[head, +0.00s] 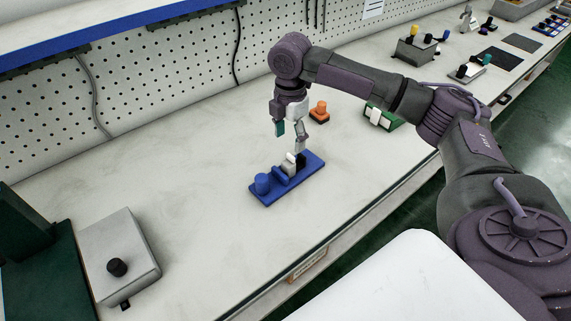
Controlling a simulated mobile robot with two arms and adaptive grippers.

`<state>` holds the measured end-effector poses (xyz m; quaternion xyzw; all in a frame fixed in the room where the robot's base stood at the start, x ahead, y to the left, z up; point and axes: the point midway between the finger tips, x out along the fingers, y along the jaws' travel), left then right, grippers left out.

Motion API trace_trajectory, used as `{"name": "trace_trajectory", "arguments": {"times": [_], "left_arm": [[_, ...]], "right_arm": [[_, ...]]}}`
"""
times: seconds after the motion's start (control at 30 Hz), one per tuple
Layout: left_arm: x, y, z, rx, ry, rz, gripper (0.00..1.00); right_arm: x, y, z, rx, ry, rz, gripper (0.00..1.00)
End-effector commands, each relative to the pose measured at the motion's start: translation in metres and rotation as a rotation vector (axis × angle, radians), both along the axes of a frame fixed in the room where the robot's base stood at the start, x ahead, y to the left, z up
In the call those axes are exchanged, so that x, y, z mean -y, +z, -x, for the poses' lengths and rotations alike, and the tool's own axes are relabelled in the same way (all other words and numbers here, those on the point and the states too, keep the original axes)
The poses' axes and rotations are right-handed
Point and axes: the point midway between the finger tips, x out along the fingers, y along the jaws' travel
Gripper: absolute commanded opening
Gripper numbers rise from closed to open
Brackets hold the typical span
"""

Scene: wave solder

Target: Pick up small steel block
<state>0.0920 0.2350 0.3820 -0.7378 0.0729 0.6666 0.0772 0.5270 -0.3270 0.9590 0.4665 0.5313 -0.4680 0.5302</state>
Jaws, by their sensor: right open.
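A small light-grey block (288,167), which looks like the steel block, sits on a blue fixture (314,160) in the middle of the bench. The fixture also carries a blue round knob (262,184) and a blue raised part beside the block. My right gripper (290,146) is over the fixture, pointing down, with its fingers spread. One finger with a teal pad hangs at the left above the bench; the other reaches down close to the block. I cannot tell whether it touches the block. My left gripper is out of view.
An orange part (319,111) and a green holder with a white piece (382,118) stand behind and to the right. A grey box with a black knob (117,267) is at the front left. A pegboard wall (180,60) backs the bench. The bench left of the fixture is clear.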

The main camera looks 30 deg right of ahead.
Motion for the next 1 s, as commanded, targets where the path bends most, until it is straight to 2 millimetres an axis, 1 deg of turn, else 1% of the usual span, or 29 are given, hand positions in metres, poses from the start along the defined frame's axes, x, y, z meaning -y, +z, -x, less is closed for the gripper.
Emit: {"name": "trace_trajectory", "arguments": {"times": [0.03, 0.1, 0.23, 0.33, 0.43, 0.6, 0.7, 0.8, 1.0], "left_arm": [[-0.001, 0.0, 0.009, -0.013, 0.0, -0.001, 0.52], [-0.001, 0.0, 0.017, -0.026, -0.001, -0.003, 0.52], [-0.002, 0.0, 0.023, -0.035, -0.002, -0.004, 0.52], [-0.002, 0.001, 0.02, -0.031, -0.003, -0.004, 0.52], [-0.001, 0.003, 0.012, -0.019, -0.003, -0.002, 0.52], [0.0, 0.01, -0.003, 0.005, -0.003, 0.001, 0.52], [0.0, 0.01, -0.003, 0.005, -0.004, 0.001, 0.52], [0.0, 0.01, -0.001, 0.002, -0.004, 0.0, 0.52], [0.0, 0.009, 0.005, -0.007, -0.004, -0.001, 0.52]], "right_arm": [[0.0, -0.011, 0.001, -0.003, -0.001, 0.0, 0.65], [0.0, -0.024, 0.001, -0.002, -0.001, 0.001, 0.65], [0.0, -0.041, 0.0, -0.001, -0.001, -0.001, 0.65], [-0.001, -0.047, 0.0, 0.001, -0.001, -0.001, 0.65], [-0.001, -0.054, -0.001, 0.001, -0.001, 0.0, 0.65], [-0.002, -0.079, -0.002, -0.002, -0.001, 0.0, 0.65], [-0.002, -0.093, -0.002, -0.001, 0.0, 0.0, 0.65], [-0.002, -0.099, -0.002, 0.002, 0.0, 0.0, 0.65], [-0.002, -0.1, -0.002, 0.002, 0.0, 0.0, 0.65]]}}
